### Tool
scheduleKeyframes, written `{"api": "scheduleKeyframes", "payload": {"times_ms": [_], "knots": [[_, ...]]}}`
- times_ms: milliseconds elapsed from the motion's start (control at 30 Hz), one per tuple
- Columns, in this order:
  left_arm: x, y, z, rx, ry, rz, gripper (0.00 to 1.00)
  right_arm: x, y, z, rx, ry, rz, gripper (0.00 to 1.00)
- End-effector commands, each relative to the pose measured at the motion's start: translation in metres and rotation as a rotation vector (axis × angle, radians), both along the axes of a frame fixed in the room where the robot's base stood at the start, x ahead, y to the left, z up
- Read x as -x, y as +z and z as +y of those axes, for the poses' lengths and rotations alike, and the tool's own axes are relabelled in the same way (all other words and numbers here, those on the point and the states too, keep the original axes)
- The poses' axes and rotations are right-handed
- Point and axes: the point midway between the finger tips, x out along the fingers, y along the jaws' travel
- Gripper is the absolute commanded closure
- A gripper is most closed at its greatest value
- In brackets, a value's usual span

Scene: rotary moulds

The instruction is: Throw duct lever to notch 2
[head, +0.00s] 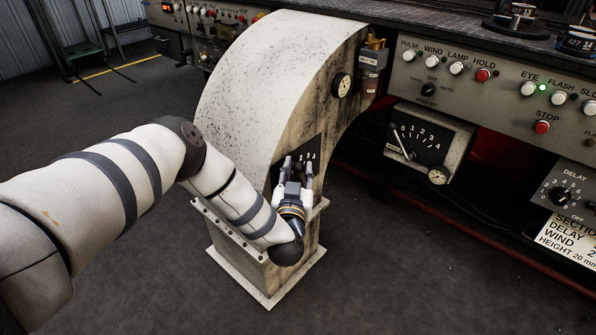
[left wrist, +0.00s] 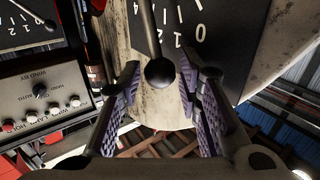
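The duct (head: 262,80) is a large pale, speckled, curved housing on a pedestal. Its dark scale plate (head: 310,150) is partly hidden by my left gripper in the head view. In the left wrist view the plate (left wrist: 200,45) shows a 0 and other marks. My left gripper (head: 295,165) points at the plate. In the left wrist view its open fingers (left wrist: 157,92) stand either side of the knob, with gaps visible. The right gripper is not in view.
A separate box with a 0-to-4 scale and its own lever (head: 430,143) hangs under the console at right. The button panel (head: 490,88) runs above it. A round gauge (head: 341,85) sits on the duct's side. The floor (head: 400,280) at front right is clear.

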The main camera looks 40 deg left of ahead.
Motion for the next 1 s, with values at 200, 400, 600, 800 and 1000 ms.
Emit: {"api": "scheduleKeyframes", "payload": {"times_ms": [200, 400, 600, 800, 1000], "knots": [[0.0, 0.0, 0.0, 0.0, 0.0, 0.0, 1.0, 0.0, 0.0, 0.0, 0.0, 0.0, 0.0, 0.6], [-0.014, 0.016, -0.002, -0.009, -0.002, 0.09, 1.0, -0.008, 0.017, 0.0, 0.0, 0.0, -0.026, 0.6], [-0.038, 0.016, -0.004, -0.026, 0.0, 0.302, 1.0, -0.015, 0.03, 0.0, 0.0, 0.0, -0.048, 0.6], [-0.041, 0.011, -0.003, -0.028, 0.001, 0.351, 1.0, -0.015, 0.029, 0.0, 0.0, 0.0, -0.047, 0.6], [-0.041, 0.011, -0.003, -0.028, 0.0, 0.35, 0.68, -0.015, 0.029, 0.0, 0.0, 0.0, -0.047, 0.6]]}}
